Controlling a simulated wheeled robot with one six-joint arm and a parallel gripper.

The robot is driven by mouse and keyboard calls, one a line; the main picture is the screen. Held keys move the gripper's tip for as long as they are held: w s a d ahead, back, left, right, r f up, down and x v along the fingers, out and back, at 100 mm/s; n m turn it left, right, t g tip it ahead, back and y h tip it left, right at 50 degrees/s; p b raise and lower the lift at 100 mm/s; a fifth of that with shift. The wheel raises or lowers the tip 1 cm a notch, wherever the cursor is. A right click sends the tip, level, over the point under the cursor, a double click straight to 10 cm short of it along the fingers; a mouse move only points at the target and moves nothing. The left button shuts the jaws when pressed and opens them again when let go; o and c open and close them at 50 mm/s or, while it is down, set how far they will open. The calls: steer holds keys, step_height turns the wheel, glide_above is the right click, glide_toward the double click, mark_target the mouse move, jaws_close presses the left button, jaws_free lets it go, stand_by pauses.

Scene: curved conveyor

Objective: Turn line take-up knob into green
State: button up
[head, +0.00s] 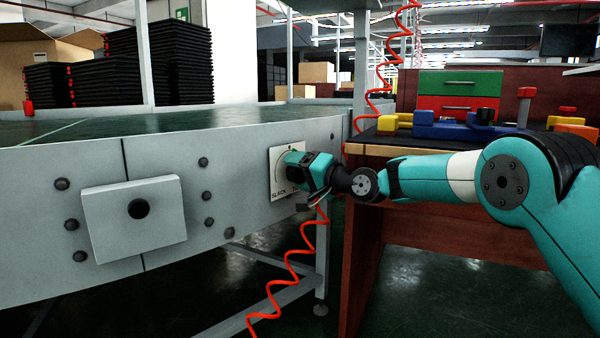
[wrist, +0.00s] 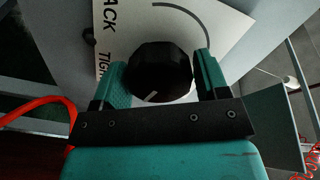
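The take-up knob (wrist: 160,72) is black and faceted, with a short white pointer line on its lower left in the wrist view. It sits on a white dial plate (wrist: 120,45) with SLACK and TIGHT lettering and a dark arc; no green zone shows. The plate (head: 274,178) also shows in the head view on the grey conveyor side, where my gripper (head: 292,165) hides the knob. In the wrist view my gripper's teal fingers (wrist: 163,82) lie on both sides of the knob, with no clear gap, and appear shut on it.
A grey box with a black button (head: 139,209) juts from the conveyor side (head: 50,240) at the left. A red coiled cable (head: 290,270) hangs below the plate. A workbench (head: 365,149) with coloured parts stands close at the right, under my arm.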

steer(key=c, duration=0.6)
steer(key=n, duration=0.5)
steer(key=shift+n, duration=0.4)
steer(key=n+b, duration=0.1)
steer(key=n, duration=0.5)
steer(key=shift+s, duration=0.15)
steer(key=shift+a, duration=0.1)
steer(key=o, duration=0.9)
steer(key=shift+r, duration=0.1)
steer(key=shift+o, duration=0.2)
